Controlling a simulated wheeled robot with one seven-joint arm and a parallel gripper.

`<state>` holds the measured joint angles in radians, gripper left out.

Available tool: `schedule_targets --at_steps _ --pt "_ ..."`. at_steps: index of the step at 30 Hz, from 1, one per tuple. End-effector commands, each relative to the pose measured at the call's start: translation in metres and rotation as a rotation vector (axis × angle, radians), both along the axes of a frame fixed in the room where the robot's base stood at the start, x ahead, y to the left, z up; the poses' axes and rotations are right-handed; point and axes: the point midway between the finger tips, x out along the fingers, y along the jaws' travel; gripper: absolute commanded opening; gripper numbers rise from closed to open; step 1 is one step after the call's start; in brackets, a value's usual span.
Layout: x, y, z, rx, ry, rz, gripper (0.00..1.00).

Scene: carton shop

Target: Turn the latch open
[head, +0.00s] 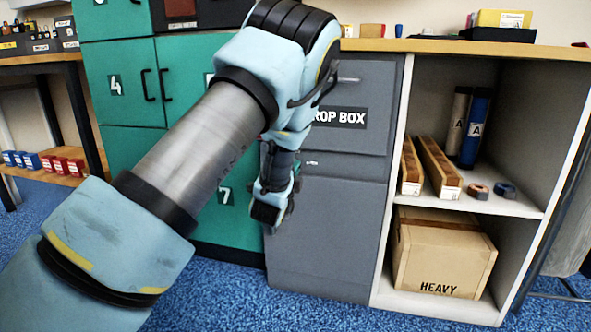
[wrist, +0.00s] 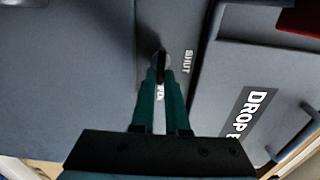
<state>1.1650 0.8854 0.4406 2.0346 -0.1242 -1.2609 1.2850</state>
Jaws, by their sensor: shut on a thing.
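The latch (wrist: 161,57) is a small dark knob on the grey cabinet face in the wrist view. My gripper (wrist: 161,80) has its two teal fingers closed around it. A white "SHUT" label (wrist: 188,62) lies just right of the latch. Another white label (wrist: 160,92) shows partly between the fingers, too covered to read. In the head view, my arm and wrist stand in front of the grey drop box cabinet (head: 330,230) and hide the latch and fingertips.
The drop box front (head: 347,75) with its bar handle is above the lower grey panel. Green lockers (head: 130,100) stand to the left. An open shelf at right holds a "HEAVY" carton (head: 443,255), long boxes (head: 438,168) and tubes. Blue carpet is clear in front.

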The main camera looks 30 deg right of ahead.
Motion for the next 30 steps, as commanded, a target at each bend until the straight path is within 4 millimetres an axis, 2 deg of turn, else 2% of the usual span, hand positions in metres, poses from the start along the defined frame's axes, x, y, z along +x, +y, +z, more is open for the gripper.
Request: schedule_targets --at_steps 8,9,17,25,30 --pt "0.000 0.000 -0.001 0.003 0.000 0.000 0.00" --pt "0.000 0.000 -0.001 0.003 0.000 0.000 0.15" --pt "0.000 0.000 -0.001 0.001 0.000 0.000 0.42" --pt "-0.001 0.001 0.000 0.001 0.001 0.000 0.42" --pt "-0.015 0.014 0.001 0.003 0.003 0.000 0.42"
